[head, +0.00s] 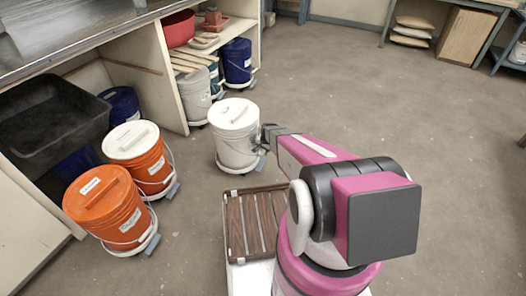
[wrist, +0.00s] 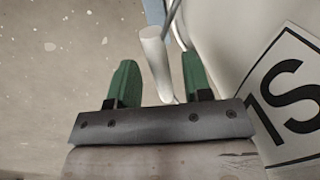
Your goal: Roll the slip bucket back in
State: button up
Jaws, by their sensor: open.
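The white lidded bucket (head: 235,143) stands upright on a low wheeled dolly on the open floor, just in front of the shelf unit. Its side and a black-framed label with a large S (wrist: 293,95) fill the right of the wrist view; the rest of the label is cut off. My gripper (head: 265,138) is at the bucket's right side. In the wrist view my gripper (wrist: 160,75) has its two green fingers apart, with the white bail grip (wrist: 153,60) showing between them. I cannot tell whether either finger touches it.
A grey bucket (head: 195,97) and a blue bucket (head: 237,62) stand under the shelf behind. Two orange buckets (head: 105,208) (head: 140,160) stand left, beside a black tub (head: 45,115). A slatted wooden rack (head: 250,225) lies in front. The floor right and behind is clear.

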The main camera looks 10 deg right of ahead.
grip_shut()
jog(key=w+a, duration=0.7)
jog(key=a, duration=0.9)
jog(key=w+a, duration=0.8)
jog(key=a, duration=0.8)
jog(key=w+a, duration=0.7)
jog(key=a, duration=0.9)
jog(key=shift+w+a, duration=0.2)
jog(key=shift+a, duration=0.15)
grip_release()
jog(key=shift+a, duration=0.15)
jog(key=shift+r, duration=0.1)
